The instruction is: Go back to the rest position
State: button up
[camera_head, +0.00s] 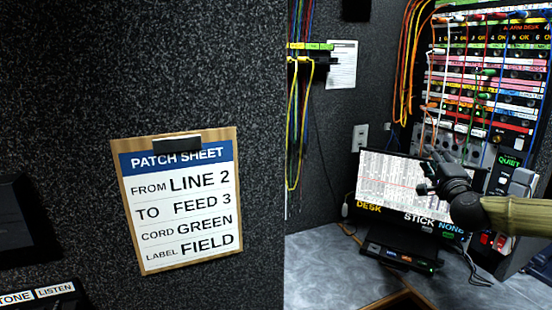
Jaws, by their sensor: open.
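My gripper (428,172) is at the right of the head view, at the end of my arm, which comes in from the right edge. It is open, and I see nothing between its fingers. It shows in front of the right part of a lit screen (388,186) and below the patch panel (485,75). I cannot tell how far it is from either one.
A clipboard (182,257) with a patch sheet hangs on the dark wall at left. The panel carries several coloured cords. Yellow cables (292,120) hang mid-view. A small black device (402,258) sits on the grey desk (318,265); the desk left of it is clear.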

jog(key=s+a+f+n+g+y, duration=0.3)
jog(key=a+f, duration=0.4)
jog(key=f, duration=0.6)
jog(key=s+a+f+n+g, duration=0.35)
jog(key=a+f, duration=0.35)
jog(key=f, duration=0.6)
jog(key=s+a+f+n+g+y, duration=0.3)
jog(key=a+f, duration=0.4)
jog(key=f, duration=0.6)
jog(key=s+a+f+n+g+h+p, duration=0.1)
jog(key=s+a+f+n+g, duration=0.2)
jog(key=s+f, duration=0.6)
jog(key=s+a+f+n+g, duration=0.25)
jog(key=s+f, duration=0.45)
jog(key=s, duration=0.4)
jog(key=s+f+n+g, duration=0.2)
jog(key=s+f, duration=0.1)
jog(key=s, duration=0.7)
jog(key=s+f+n+g+h, duration=0.1)
jog(key=s+f, duration=0.3)
jog(key=s, duration=0.6)
jog(key=shift+d+n+g+h+p, duration=0.3)
jog(key=shift+n+g, duration=0.2)
jog(key=shift+g, duration=0.3)
jog(key=shift+c, duration=0.5)
